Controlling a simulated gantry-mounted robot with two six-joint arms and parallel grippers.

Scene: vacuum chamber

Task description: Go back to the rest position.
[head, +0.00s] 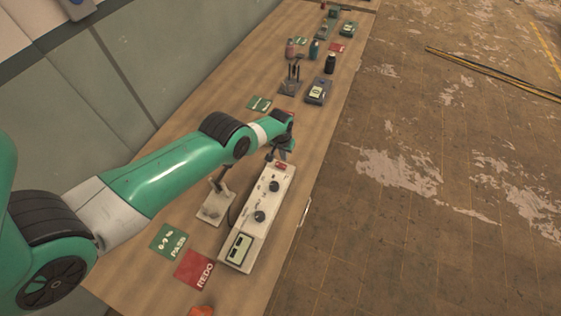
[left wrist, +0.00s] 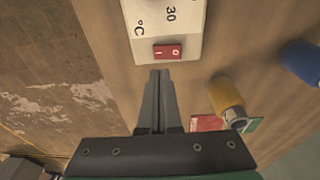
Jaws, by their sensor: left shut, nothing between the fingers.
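My left gripper (head: 281,152) is at the far end of a long white control box (head: 262,222) on the bench, near its red rocker switch (head: 280,166). In the left wrist view the gripper (left wrist: 160,75) is shut, with its fingers together and nothing between them. The fingertips appear just below the red switch (left wrist: 168,52), which is marked I and O. I cannot tell whether they touch the box. The box also has black knobs and a display. My right gripper is in neither view.
The wooden bench (head: 205,125) runs along a grey wall. Green PASS (head: 170,243) and red REDO (head: 194,270) cards lie near the box. A small stand (head: 215,205) is left of it. Bottles, meters and cards stand farther back. A yellow cylinder (left wrist: 226,98) and a blue one (left wrist: 302,62) show in the wrist view.

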